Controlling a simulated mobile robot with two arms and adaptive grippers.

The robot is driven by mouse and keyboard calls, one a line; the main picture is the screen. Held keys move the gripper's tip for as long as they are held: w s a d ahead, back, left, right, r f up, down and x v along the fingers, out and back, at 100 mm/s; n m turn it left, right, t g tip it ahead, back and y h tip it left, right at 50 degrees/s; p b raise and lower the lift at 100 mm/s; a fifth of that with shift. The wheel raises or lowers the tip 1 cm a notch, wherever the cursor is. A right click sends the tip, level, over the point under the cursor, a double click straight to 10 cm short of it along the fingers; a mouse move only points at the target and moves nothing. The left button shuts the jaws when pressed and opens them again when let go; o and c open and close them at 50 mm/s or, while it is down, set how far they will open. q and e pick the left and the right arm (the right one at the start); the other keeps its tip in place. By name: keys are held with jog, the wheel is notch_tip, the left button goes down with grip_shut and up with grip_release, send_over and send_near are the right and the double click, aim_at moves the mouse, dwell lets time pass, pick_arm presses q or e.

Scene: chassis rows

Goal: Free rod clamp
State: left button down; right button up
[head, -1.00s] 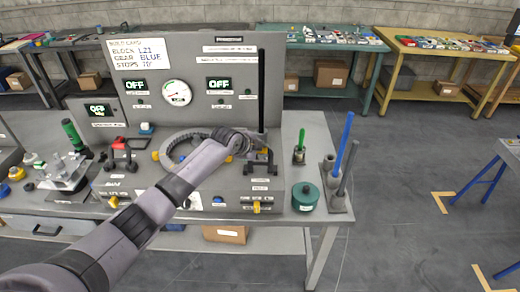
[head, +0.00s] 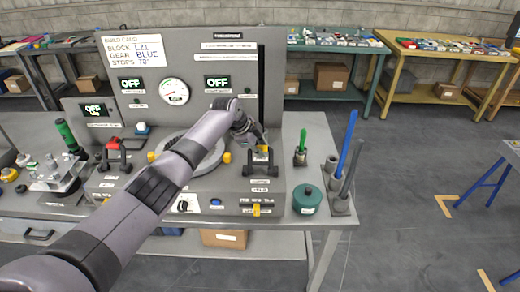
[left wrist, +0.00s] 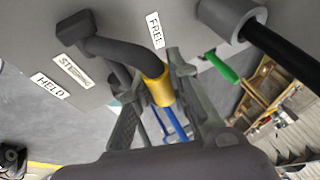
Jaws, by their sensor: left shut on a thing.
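The clamp lever shows in the left wrist view as a curved black bar (left wrist: 122,50) with a yellow grip (left wrist: 158,90). The grip lies near the FREE label (left wrist: 155,30), farther from the HELD label (left wrist: 50,86). My left gripper (left wrist: 165,108) is shut on the yellow grip. In the head view my left gripper (head: 261,143) is over the bench fixture, at the yellow part above the black bracket (head: 262,168). A black rod (left wrist: 285,50) passes into a grey collar (left wrist: 225,14) in the left wrist view. My right gripper is not in view.
A grey panel (head: 195,55) with displays and a gauge stands behind the fixture. A green canister (head: 306,199) and a stand with blue (head: 348,142) and grey rods are at the right bench end. A grey ring (head: 205,160) lies left of the gripper, partly behind my arm.

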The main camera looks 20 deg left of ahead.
pick_arm(q)
jog(key=shift+f, duration=0.1)
jog(key=c, duration=1.5)
grip_release()
jog(key=shift+w, duration=0.1)
jog(key=shift+o, duration=0.2)
jog(key=v, duration=1.2)
